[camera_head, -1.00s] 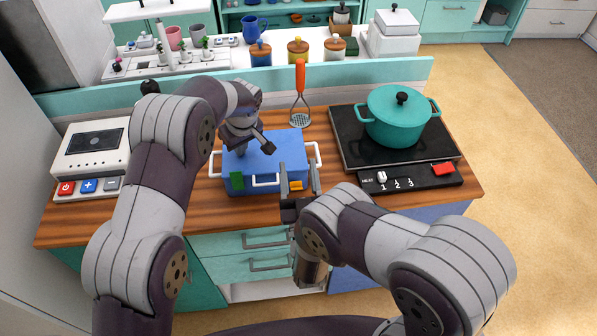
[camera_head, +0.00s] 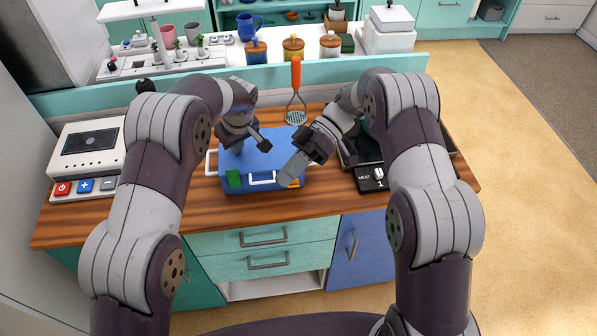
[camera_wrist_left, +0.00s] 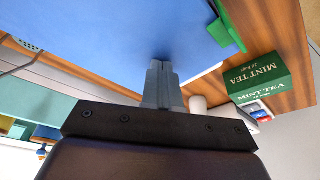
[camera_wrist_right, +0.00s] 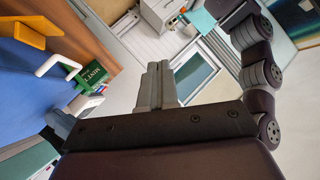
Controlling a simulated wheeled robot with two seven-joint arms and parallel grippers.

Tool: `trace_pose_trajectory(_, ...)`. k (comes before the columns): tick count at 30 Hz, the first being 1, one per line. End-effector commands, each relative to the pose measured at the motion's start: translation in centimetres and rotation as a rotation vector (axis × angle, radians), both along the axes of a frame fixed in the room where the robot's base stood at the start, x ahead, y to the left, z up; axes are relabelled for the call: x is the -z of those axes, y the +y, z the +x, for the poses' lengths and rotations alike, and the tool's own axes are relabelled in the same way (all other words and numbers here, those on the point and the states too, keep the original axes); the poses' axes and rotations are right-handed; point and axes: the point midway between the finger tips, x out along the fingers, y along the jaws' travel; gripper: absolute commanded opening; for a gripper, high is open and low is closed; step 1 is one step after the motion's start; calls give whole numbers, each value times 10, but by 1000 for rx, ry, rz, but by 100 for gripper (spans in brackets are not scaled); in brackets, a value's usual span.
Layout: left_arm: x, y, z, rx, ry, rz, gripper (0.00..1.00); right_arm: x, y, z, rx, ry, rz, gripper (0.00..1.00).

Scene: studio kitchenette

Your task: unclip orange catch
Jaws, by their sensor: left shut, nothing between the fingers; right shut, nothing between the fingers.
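The blue box (camera_head: 275,159) with white handles stands on the wooden counter. Its orange catch (camera_head: 297,183) is on the front, right side, partly hidden by my right gripper; it shows at upper left in the right wrist view (camera_wrist_right: 22,35). I cannot tell whether it is clipped. A green catch (camera_head: 233,180) is at the front left. My right gripper (camera_head: 286,177) is shut and empty, in front of the box near the orange catch, its fingers (camera_wrist_right: 160,68) pointing past the box. My left gripper (camera_head: 265,146) is shut and empty at the blue lid (camera_wrist_left: 110,40).
A cooktop (camera_head: 362,154) is on the right, its pot mostly hidden behind my right arm. An orange-handled masher (camera_head: 296,80) stands behind the box. A white appliance (camera_head: 88,150) is at left. A mint tea box (camera_wrist_left: 262,75) stands left of the blue box.

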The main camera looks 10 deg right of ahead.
Motion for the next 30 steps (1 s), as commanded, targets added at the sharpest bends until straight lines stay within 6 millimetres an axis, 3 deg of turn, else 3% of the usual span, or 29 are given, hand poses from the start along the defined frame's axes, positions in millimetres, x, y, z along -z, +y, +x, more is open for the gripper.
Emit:
trace_pose_trajectory(1, 4, 0, -2, 0, 6, 1, 0, -6, -17, 18, -39, -83, -132, 0)
trace_pose_trajectory(6, 4, 0, -2, -1, 6, 1, 0, -40, -50, 81, -91, -374, -498, 0)
trace_pose_trajectory(9, 4, 0, -2, 0, 6, 1, 0, -51, -58, 96, -84, -442, -581, 0)
trace_pose_trajectory(14, 4, 0, -2, 0, 6, 1, 0, -39, -55, 94, -85, -457, -601, 0)
trace_pose_trajectory(24, 4, 0, -2, -1, 6, 1, 0, 29, -32, 75, -87, -454, -597, 0)
trace_pose_trajectory(30, 4, 0, -2, -1, 6, 1, 0, 54, -29, 56, -85, -456, -596, 0)
